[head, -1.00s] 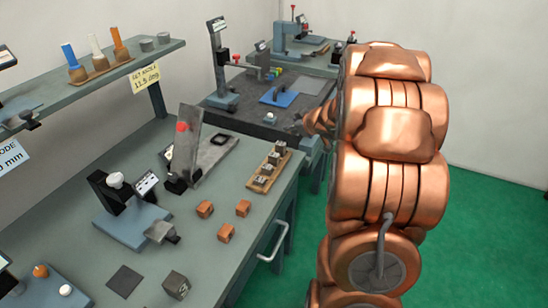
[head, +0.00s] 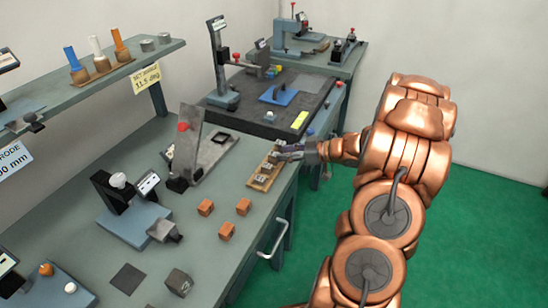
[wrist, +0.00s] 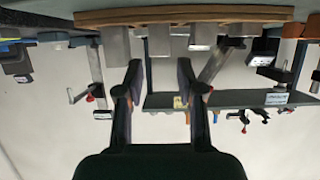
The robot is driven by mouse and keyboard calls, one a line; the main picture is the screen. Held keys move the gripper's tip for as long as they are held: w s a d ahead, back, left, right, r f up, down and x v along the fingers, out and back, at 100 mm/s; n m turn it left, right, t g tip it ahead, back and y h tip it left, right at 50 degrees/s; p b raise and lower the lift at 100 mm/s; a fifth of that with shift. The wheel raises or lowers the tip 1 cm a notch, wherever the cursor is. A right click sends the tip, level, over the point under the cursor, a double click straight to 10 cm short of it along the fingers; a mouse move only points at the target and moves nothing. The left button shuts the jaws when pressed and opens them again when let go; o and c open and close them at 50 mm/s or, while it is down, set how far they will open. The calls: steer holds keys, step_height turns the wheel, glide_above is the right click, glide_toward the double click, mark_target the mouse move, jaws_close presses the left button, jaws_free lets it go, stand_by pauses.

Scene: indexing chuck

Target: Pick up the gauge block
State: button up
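Several small grey blocks stand in a row on a wooden tray (head: 258,186) at the right edge of the near bench. I take these for gauge blocks, but cannot tell which one the task names. My gripper (head: 288,152) is at the far end of the tray and partly hides the blocks there. The wrist view is upside down and shows the tray (wrist: 180,15) along the top, with a grey block (wrist: 158,41) ahead between my fingers. My gripper (wrist: 158,78) is open and empty, with its two dark fingers apart. The block looks beyond the fingertips.
Orange-brown blocks (head: 205,207) lie on the bench left of the tray. A tilted grey plate on a stand (head: 186,150) is further left. A shelf (head: 90,85) overhangs the left side.

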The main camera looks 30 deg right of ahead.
mark_target(275, 154)
steer(key=shift+w+a+f+p, duration=0.1)
steer(key=shift+w+a+p, duration=0.25)
steer(key=shift+w, duration=0.15)
steer(key=shift+p+x, duration=0.65)
steer(key=shift+x, duration=1.35)
steer(key=shift+d+f, duration=0.1)
steer(key=shift+f, duration=0.1)
jaws_close()
